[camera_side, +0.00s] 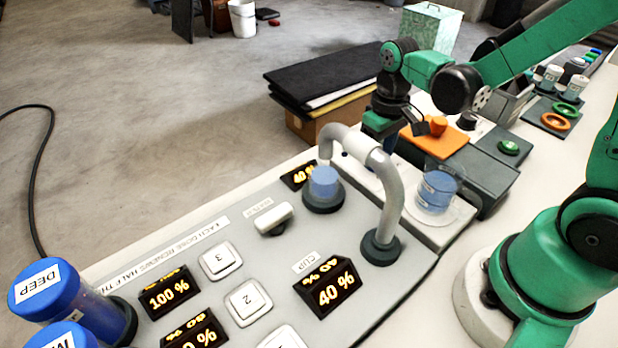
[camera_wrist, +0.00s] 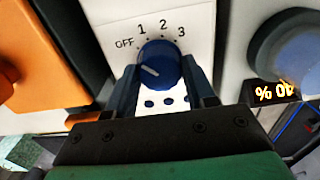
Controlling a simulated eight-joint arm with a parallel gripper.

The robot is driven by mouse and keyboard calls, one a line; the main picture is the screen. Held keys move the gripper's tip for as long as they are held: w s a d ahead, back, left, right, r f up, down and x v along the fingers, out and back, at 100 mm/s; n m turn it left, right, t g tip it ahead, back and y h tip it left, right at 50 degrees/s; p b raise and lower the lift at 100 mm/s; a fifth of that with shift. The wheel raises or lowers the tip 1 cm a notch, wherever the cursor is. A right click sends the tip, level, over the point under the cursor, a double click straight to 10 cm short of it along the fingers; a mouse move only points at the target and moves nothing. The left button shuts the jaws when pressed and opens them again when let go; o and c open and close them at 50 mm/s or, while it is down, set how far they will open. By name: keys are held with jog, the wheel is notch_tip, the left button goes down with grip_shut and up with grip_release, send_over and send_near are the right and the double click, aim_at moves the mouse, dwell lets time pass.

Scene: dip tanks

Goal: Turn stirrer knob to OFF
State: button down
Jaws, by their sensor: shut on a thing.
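The stirrer knob (camera_wrist: 160,62) is round and blue, on a white panel (camera_wrist: 185,18) marked OFF, 1, 2 and 3. A short white mark shows on the left, slightly lower part of its face; I cannot tell exactly which label it lines up with. My gripper (camera_wrist: 159,70) is shut on the knob, one dark finger on its left and one on its right. In the side view my gripper (camera_side: 379,124) points down behind the curved grey pipe, and the knob is hidden there.
A curved grey pipe (camera_side: 391,190) stands close in front. A beaker of blue liquid (camera_side: 436,190) is to its right. An orange plate (camera_side: 434,143) lies beside my gripper. A black-topped stack (camera_side: 325,72) stands behind. A lit display (camera_wrist: 272,92) is at right in the wrist view.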

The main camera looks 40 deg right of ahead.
dwell(0.5)
jog(key=shift+c, duration=1.5)
grip_release()
jog(key=shift+r, duration=2.85)
jog(key=s+a+r+t, duration=0.2)
jog(key=a+r+t, duration=0.2)
jog(key=t, duration=0.3)
jog(key=shift+s, duration=0.15)
